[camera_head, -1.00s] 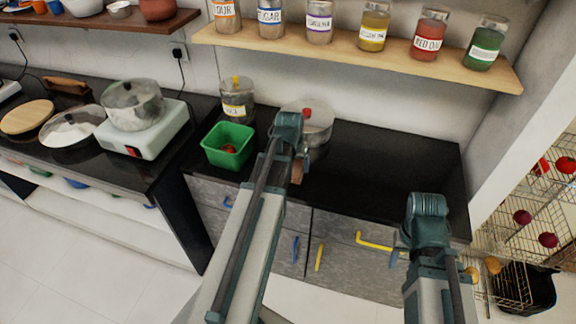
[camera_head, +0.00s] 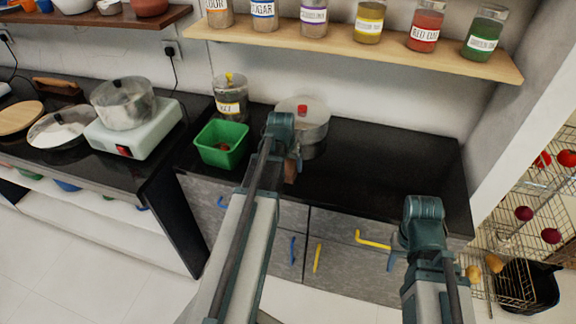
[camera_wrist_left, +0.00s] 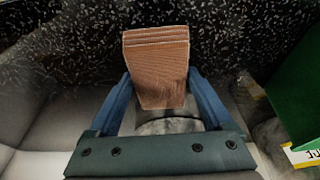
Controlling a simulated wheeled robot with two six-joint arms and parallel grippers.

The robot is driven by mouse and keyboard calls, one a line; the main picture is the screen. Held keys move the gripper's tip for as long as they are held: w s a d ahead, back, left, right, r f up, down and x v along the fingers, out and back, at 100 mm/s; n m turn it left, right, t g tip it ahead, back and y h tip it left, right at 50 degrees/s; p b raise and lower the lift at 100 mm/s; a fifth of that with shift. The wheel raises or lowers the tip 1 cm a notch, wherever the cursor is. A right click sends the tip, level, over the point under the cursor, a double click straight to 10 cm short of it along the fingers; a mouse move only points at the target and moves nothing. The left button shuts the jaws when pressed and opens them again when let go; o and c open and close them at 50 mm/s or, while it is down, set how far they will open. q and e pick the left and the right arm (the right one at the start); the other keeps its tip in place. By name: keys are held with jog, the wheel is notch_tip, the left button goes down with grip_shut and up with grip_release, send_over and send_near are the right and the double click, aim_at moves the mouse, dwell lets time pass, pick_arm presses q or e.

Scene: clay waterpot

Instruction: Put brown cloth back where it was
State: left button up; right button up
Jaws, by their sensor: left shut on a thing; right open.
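The brown cloth (camera_wrist_left: 157,65) is a folded, ribbed block held between the blue fingers of my left gripper (camera_wrist_left: 158,95) in the left wrist view. In the head view only a small part of the cloth (camera_head: 290,173) shows below my left gripper (camera_head: 295,160), over the black counter in front of the lidded pot. I cannot tell whether the cloth touches the counter. My right gripper (camera_head: 395,257) is open and empty in front of the yellow-handled drawer, its fingers mostly hidden by the wrist.
A steel pot with a red knob (camera_head: 316,122) stands behind my left gripper. A green bin (camera_head: 222,146) and a labelled jar (camera_head: 229,96) stand to its left. The black counter (camera_head: 390,160) is clear to the right. A jar shelf (camera_head: 340,48) hangs above.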

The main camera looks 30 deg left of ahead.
pick_arm(q)
jog(key=o, duration=1)
jog(key=shift+f, duration=0.1)
jog(key=p+v, duration=1.2)
jog(key=shift+w, duration=0.1)
jog(key=s+d+m+g, duration=0.1)
jog(key=s+d, duration=0.3)
jog(key=d, duration=0.6)
jog(key=s+d+m+g, duration=0.1)
jog(key=s+d+m, duration=0.2)
jog(key=d, duration=0.6)
jog(key=s+d+m+g, duration=0.1)
jog(key=s+d+m, duration=0.1)
jog(key=s+d, duration=0.4)
jog(key=shift+d+f+m+g+y, duration=0.15)
jog(key=shift+d+m+g+y, duration=0.15)
jog(key=shift+d, duration=2)
